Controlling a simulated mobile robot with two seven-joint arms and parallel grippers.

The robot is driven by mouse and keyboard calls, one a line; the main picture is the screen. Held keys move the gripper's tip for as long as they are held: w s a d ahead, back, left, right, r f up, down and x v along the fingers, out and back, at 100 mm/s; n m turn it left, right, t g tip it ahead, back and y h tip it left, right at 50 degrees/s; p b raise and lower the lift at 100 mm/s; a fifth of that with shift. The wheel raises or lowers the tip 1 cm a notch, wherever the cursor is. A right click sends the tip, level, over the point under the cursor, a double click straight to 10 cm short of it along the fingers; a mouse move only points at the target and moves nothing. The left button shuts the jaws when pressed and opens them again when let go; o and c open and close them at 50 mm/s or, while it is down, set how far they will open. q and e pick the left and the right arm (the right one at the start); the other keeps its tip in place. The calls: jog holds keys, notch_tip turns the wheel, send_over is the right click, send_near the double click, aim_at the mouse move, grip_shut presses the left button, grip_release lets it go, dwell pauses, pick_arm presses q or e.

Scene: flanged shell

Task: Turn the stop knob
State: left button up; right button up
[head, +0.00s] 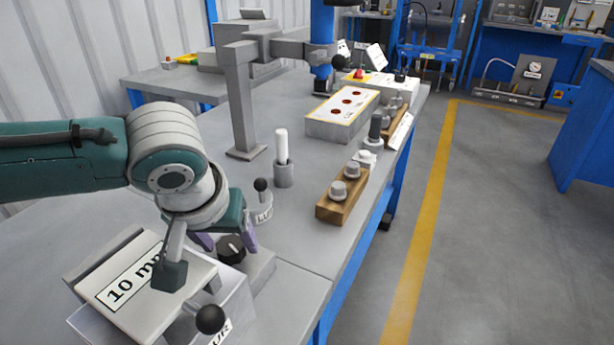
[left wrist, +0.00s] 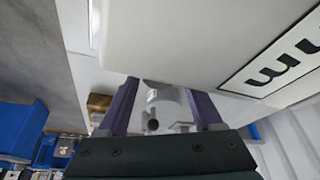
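A black round knob (head: 231,248) with a white mark sits on a grey block at the front of the bench; I take it to be the stop knob. My left gripper (head: 227,238) is open just above and behind it, its purple fingers apart on either side in the head view. I cannot tell whether they touch the knob. The left wrist view shows the open gripper (left wrist: 162,108) with nothing clearly held; the knob is not discernible there. My right gripper is not in view.
A plate marked "10 mm" (head: 134,277) and a black ball handle (head: 210,319) are close to my left gripper. A small labelled cylinder with a ball lever (head: 262,202) stands behind it. A wooden block with grey knobs (head: 340,203) is to the right.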

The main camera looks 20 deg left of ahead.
pick_arm(q)
grip_shut()
dwell(0.3)
